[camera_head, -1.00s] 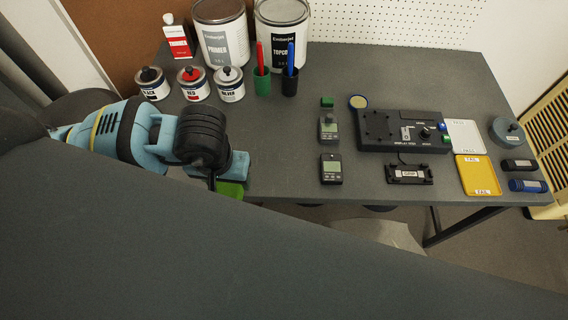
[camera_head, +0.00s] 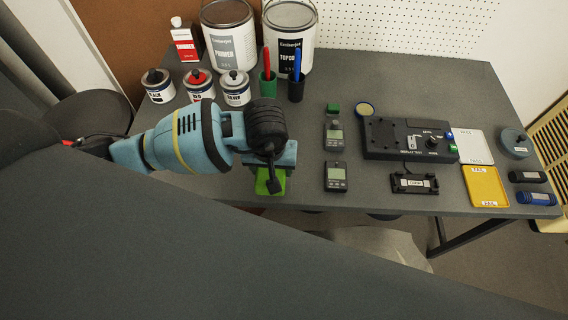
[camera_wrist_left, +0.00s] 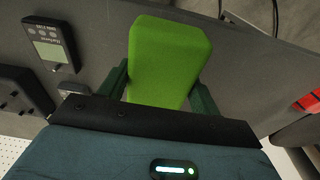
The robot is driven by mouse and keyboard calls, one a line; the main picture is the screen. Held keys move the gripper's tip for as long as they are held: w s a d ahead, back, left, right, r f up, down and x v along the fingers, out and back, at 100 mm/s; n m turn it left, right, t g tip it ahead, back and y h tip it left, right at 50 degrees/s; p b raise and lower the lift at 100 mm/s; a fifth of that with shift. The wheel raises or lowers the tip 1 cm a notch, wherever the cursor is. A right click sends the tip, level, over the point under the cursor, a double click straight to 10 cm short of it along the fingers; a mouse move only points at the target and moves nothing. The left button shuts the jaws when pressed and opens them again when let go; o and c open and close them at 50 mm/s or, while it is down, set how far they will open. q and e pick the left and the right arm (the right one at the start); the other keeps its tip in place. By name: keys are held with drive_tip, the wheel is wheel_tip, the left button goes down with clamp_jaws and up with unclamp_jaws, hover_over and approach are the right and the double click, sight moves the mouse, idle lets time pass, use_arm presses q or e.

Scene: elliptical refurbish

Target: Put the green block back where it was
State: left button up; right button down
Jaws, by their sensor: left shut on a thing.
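The bright green block (camera_head: 270,181) is in my left gripper (camera_head: 269,172), near the front edge of the grey table in the head view. The gripper partly hides it there. In the left wrist view the green block (camera_wrist_left: 168,60) sits between the two dark green fingers of the left gripper (camera_wrist_left: 164,85), which are shut on it. I cannot tell whether the block touches the table. My right gripper is not in view.
A small dark green block (camera_head: 333,108) lies behind two handheld meters (camera_head: 336,176) right of the gripper. Paint cans (camera_head: 236,88) and pen cups (camera_head: 267,84) stand behind. A black test box (camera_head: 408,138), white tray (camera_head: 475,146) and yellow tray (camera_head: 486,187) are farther right.

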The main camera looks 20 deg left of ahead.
use_arm(q)
drive_tip(key=shift+w+d+f, duration=0.1)
drive_tip(key=shift+w+d, duration=0.35)
drive_tip(key=shift+w, duration=0.4)
drive_tip(key=shift+w+d+f, duration=0.1)
drive_tip(key=shift+w+d, duration=0.35)
drive_tip(key=shift+w, duration=0.4)
drive_tip(key=shift+w+d+f, duration=0.1)
drive_tip(key=shift+w+f, duration=0.1)
drive_tip(key=shift+f, duration=1.55)
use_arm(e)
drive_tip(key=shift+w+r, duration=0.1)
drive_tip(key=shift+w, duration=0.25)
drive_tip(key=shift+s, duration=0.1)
use_arm(q)
drive_tip(key=shift+f, duration=0.2)
drive_tip(key=o, duration=0.7)
drive_tip(key=shift+c, duration=0.2)
drive_tip(key=o, duration=0.3)
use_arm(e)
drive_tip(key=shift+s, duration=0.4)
use_arm(q)
drive_tip(key=shift+r, duration=0.15)
